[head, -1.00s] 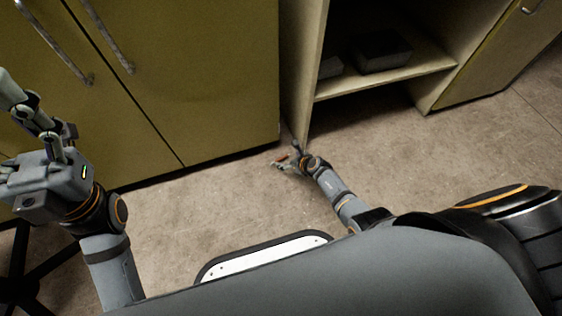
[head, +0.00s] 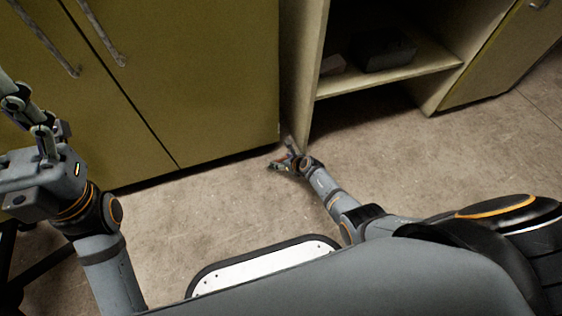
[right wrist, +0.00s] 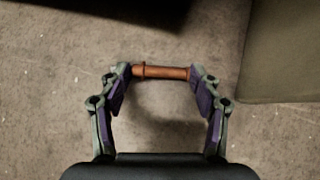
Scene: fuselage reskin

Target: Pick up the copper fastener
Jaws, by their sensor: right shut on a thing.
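The copper fastener (right wrist: 160,72) is a short reddish-brown rod with a collar near its left end. In the right wrist view it lies crosswise between the fingertips of my right gripper (right wrist: 160,78), which is shut on it end to end. In the head view my right gripper (head: 283,160) is low over the floor, by the cabinet's corner; the fastener is too small to make out clearly there. My left gripper (head: 28,118) is at the left edge, up in front of the cabinet doors, and its finger opening is unclear.
A yellow-green cabinet (head: 190,90) with metal handles stands at the left. An open shelf unit (head: 400,80) with dark boxes (head: 383,50) is at the upper right. Its upright panel is close to my right gripper. Bare floor (head: 440,160) lies to the right.

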